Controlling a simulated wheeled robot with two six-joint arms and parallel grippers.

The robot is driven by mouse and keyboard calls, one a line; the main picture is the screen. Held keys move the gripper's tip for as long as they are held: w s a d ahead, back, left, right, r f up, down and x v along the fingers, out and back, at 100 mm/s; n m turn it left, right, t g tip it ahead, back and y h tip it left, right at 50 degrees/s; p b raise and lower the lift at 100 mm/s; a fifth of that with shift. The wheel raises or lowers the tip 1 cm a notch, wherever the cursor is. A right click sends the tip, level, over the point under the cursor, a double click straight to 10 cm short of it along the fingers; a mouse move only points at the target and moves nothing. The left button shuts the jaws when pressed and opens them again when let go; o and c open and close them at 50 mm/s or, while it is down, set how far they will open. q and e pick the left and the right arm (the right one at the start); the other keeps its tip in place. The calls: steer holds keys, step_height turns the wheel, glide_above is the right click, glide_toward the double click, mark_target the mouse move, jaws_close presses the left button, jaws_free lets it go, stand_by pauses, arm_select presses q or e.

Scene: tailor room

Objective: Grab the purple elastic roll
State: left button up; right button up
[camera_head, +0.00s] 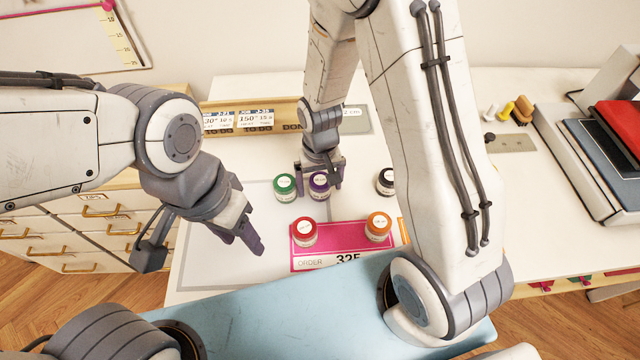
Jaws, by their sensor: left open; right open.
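The purple elastic roll (319,187) stands upright on the white table, just right of a green roll (285,188). My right gripper (319,177) reaches down over the purple roll with open jaws, one finger on each side of it. I cannot tell whether the fingers touch it. One finger is in the narrow space between the purple and green rolls. My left gripper (205,250) is open and empty over the left front part of the table, apart from the rolls.
A pink order card (345,233) holds a red roll (304,233) and an orange roll (379,226). A black-topped roll (386,181) stands to the right. Behind is a wooden card holder (275,112). Drawers (100,230) are at left.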

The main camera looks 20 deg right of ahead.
steer(key=c, duration=1.4)
steer(key=shift+c, duration=0.2)
steer(key=shift+r, duration=0.1)
